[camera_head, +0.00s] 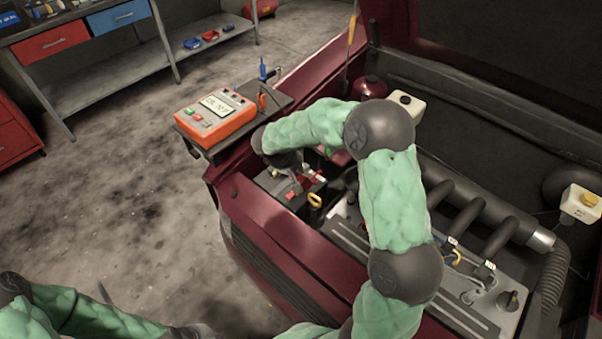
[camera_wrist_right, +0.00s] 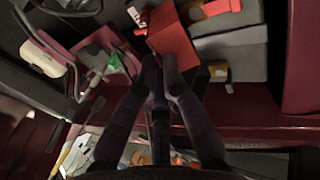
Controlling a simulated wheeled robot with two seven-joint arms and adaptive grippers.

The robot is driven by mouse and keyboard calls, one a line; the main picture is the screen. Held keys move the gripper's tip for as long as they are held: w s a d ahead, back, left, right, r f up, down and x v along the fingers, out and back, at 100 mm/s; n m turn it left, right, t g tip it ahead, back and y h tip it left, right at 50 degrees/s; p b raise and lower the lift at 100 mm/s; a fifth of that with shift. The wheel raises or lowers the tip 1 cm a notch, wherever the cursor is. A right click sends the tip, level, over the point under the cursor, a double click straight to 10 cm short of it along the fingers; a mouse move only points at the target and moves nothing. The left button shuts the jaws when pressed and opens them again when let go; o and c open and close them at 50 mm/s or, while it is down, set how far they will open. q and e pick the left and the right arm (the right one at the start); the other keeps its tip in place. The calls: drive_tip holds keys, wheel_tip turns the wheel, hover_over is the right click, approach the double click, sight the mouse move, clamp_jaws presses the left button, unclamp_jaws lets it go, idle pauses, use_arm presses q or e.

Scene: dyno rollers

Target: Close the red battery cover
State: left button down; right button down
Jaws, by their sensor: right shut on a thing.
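The red battery cover (camera_wrist_right: 172,36) stands out as a red flap over the grey battery in the right wrist view. In the head view, small red parts of the cover (camera_head: 311,179) show on the dark battery (camera_head: 270,183) at the near left corner of the engine bay. My right gripper (camera_wrist_right: 160,62) reaches to the cover's lower edge with its fingers close together, shut on it. In the head view the right gripper (camera_head: 293,184) points down over the battery, partly hidden by its wrist.
An orange meter (camera_head: 216,118) stands on a side shelf left of the battery. The dark red car body edge (camera_head: 290,245) runs in front. A workbench (camera_head: 110,65) stands at the back left.

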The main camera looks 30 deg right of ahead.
drive_tip(key=shift+s+a+f+b, duration=0.1)
drive_tip(key=shift+a+f+b, duration=0.05)
drive_tip(key=shift+a+b, duration=0.15)
drive_tip(key=shift+s+a+f+b, duration=0.1)
drive_tip(key=shift+a+b, duration=0.05)
drive_tip(key=shift+a, duration=0.2)
drive_tip(key=c, duration=1.4)
unclamp_jaws()
drive_tip(key=shift+o, duration=0.2)
drive_tip(key=shift+r, duration=0.1)
drive_tip(key=v, duration=1.2)
